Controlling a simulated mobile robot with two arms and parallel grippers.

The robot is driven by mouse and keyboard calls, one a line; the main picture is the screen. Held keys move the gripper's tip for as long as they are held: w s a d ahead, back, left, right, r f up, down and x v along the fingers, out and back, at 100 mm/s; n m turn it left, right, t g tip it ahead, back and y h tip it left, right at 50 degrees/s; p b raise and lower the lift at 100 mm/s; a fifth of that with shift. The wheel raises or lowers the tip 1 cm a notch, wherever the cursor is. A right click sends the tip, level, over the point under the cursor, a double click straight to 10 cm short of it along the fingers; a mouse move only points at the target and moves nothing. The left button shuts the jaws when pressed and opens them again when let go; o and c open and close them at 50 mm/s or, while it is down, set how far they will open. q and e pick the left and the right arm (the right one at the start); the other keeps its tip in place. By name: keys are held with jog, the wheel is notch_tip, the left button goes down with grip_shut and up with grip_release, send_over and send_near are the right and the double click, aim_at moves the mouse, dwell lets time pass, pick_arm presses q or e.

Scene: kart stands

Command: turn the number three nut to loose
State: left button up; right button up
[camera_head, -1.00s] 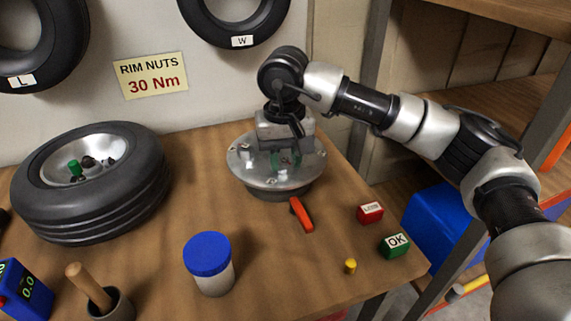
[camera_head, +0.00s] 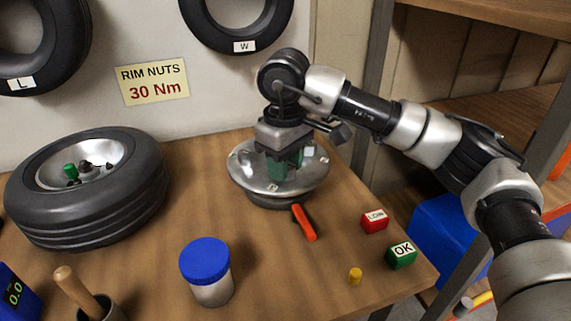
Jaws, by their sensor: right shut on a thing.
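A round metal rim plate (camera_head: 246,178) lies on a dark base on the bench, with small nuts or studs around its face. My right gripper (camera_head: 284,172) points straight down over the plate. Its dark green fingers are shut on what looks like a nut on the plate, which the fingers hide. I cannot read any number on the nuts. My left gripper is not in view.
Red LOW (camera_head: 374,220) and green OK (camera_head: 401,256) blocks, a small yellow piece (camera_head: 355,276) and a blue-lidded jar (camera_head: 205,261) stand nearer. A tyre on a rim (camera_head: 86,213) lies left.

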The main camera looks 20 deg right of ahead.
jog(key=shift+r, duration=0.15)
dwell(0.3)
jog(key=o, duration=0.9)
jog(key=shift+r, duration=0.3)
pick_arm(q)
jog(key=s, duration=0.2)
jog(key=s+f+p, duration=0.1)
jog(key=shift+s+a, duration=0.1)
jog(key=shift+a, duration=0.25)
pick_arm(e)
notch_tip(320, 180, up, 10)
